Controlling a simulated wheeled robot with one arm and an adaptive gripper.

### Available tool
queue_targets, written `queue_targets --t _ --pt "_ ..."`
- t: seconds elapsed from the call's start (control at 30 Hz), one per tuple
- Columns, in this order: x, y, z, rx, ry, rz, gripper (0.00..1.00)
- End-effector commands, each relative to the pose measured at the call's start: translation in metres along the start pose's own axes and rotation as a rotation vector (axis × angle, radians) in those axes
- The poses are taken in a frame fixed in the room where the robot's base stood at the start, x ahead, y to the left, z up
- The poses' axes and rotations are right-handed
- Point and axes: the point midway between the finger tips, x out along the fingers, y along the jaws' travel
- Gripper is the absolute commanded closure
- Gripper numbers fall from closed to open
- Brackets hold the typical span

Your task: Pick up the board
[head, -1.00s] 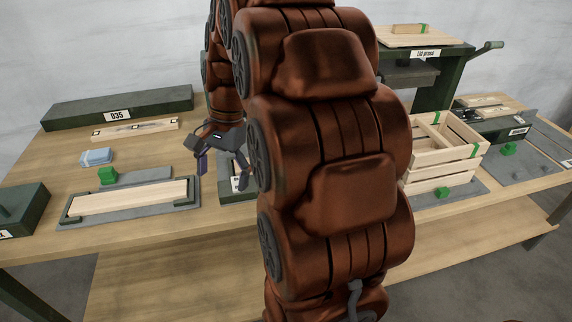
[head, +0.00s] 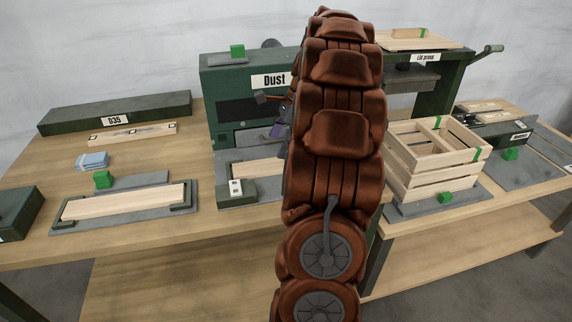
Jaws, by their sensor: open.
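A pale wooden board (head: 125,201) lies in a grey fixture (head: 70,222) with dark green end stops at the left front of the table. Another pale board (head: 258,169) lies on a grey plate at the middle, its right end hidden behind my arm. A third, marked board (head: 130,133) lies farther back on the left. I cannot tell which one is the task's board. My gripper (head: 279,131) is open, mostly hidden by my arm, in front of the Dust machine and above the middle board. A dark finger with a purple patch shows; I see nothing held.
The green Dust machine (head: 228,85) stands close behind my gripper. A slatted wooden crate (head: 410,165) stands to the right, near the lid press (head: 455,75). A long dark green block (head: 75,118) lies at the back left. Blue cloths (head: 92,161) lie near bare tabletop.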

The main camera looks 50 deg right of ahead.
Motion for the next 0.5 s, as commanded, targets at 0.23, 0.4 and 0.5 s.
queue_targets --t 0.23,0.4,0.5 --pt "0.012 0.000 -0.001 -0.001 0.001 0.000 0.08" --pt "0.030 0.000 -0.005 0.000 0.000 0.000 0.08" --pt "0.045 0.001 -0.006 -0.001 -0.001 0.004 0.08"
